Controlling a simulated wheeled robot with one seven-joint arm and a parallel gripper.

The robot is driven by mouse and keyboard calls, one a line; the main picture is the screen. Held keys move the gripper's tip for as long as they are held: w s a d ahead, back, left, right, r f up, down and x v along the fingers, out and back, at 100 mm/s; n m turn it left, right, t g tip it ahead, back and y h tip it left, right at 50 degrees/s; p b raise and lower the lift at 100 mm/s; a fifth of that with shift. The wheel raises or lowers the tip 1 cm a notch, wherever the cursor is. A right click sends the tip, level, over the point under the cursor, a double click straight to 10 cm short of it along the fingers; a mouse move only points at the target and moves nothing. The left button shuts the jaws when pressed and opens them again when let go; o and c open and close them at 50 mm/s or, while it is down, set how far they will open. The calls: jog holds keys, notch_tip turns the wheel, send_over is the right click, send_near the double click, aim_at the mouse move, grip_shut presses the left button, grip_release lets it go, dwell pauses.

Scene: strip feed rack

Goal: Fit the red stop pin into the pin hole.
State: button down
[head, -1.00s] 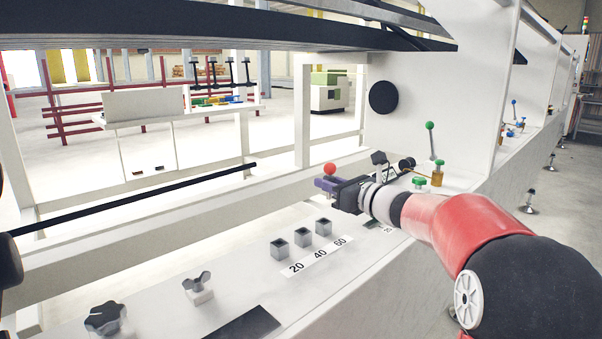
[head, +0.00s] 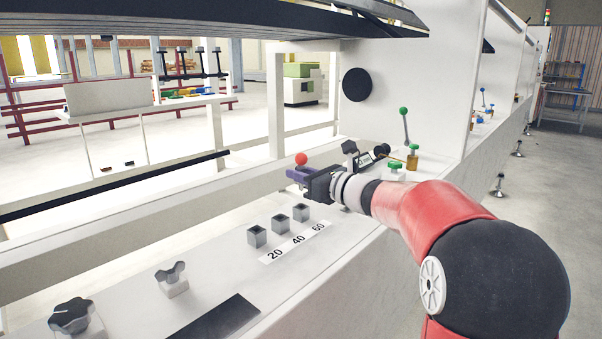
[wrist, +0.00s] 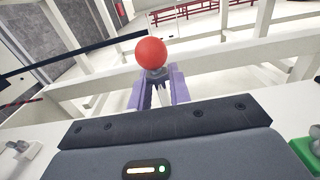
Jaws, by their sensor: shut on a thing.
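My gripper (head: 299,175) has purple fingers that are shut on the red stop pin. The pin's round red head (head: 301,158) stands above the fingers, and it also shows in the wrist view (wrist: 151,53). Its grey collar sits just above the fingertips (wrist: 155,90); the lower shank is mostly hidden between them. Three grey square sockets with dark openings stand on the white bench: 20 (head: 257,237), 40 (head: 280,225) and 60 (head: 301,212). In the head view, my gripper is above and behind the 60 socket in the picture, apart from it.
A wing knob (head: 172,277) and a black star knob (head: 75,317) stand at the front left. A green knob (head: 396,166) and a green-topped lever (head: 404,120) are right of the gripper. A white rail (head: 130,225) runs behind the sockets.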

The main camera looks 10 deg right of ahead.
aim_at(301, 189)
jog(key=shift+f+b, duration=1)
jog(key=shift+f, duration=0.55)
jog(key=shift+f+b, duration=1.8)
jog(key=shift+f, duration=0.35)
jog(key=c, duration=1.2)
grip_release()
jog(key=v, duration=0.7)
jog(key=shift+s+d, duration=0.25)
jog(key=shift+s, duration=0.05)
